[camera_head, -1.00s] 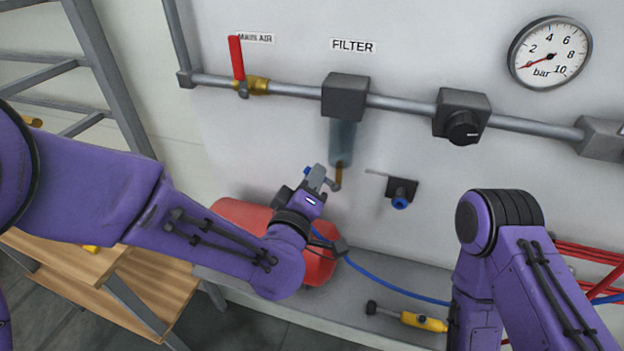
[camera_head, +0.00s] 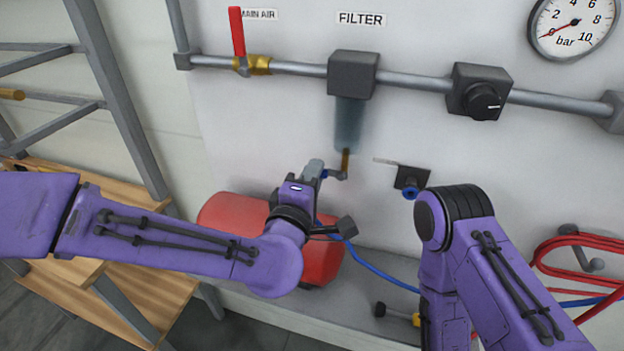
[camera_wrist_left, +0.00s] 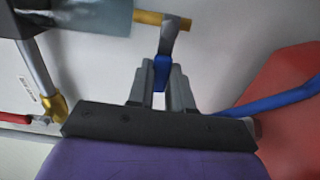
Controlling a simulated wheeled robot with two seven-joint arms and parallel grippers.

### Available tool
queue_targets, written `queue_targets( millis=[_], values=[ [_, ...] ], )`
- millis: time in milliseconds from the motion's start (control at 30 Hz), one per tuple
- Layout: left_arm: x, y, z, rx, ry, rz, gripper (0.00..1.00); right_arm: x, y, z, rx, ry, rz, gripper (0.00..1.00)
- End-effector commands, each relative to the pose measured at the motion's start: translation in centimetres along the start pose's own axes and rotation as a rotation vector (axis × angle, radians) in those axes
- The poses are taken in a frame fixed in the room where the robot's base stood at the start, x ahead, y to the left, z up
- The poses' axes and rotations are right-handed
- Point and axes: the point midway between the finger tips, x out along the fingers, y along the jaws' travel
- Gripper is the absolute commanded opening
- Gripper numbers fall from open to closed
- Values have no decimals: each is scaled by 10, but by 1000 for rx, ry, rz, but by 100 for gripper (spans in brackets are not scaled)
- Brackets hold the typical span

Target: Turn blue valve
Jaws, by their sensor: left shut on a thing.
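The blue valve handle (camera_wrist_left: 160,77) sits between the two fingers of my left gripper (camera_wrist_left: 163,72) in the left wrist view. A grey lever (camera_wrist_left: 172,35) joins it to a brass stem (camera_wrist_left: 165,18) under the filter. In the head view, my left gripper (camera_head: 320,171) is at the small blue handle (camera_head: 324,174), just left of the brass stem (camera_head: 345,160). The fingers are shut on the handle and hide part of it. My right arm rises in front of the panel at the right, and its gripper is not visible.
The translucent filter bowl (camera_head: 349,123) hangs just above the stem. A red tank (camera_head: 325,262) and blue hose (camera_head: 375,270) lie below my left wrist. A black fitting with a blue ring (camera_head: 410,185) is on the panel to the right. Red hoses (camera_head: 570,262) hang farther right.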

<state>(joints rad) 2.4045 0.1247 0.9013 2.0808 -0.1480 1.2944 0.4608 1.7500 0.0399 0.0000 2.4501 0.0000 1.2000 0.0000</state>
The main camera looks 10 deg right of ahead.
Motion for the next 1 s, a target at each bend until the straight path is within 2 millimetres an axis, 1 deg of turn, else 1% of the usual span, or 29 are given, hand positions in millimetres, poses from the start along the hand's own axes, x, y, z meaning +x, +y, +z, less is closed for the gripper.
queue_targets(
  millis=[33,533,567,600,867,967,1000],
  values=[
    [-1,-4,2,-7,-6,-5,0,2,0,1,0,0,0,43],
    [-2,-4,2,-28,-6,-7,0,3,0,1,0,0,0,43],
    [-2,-4,2,-28,-6,-7,30,3,0,1,0,0,0,43],
    [-2,-4,2,-28,-5,-7,31,3,0,1,0,0,0,43],
    [-2,-3,0,-28,-2,-3,31,4,0,2,0,0,0,43],
    [-13,-4,0,-28,-2,-3,31,9,-1,4,0,0,0,43],
    [-21,-5,0,-28,-2,-2,31,12,-1,5,0,0,0,43]
  ],
)
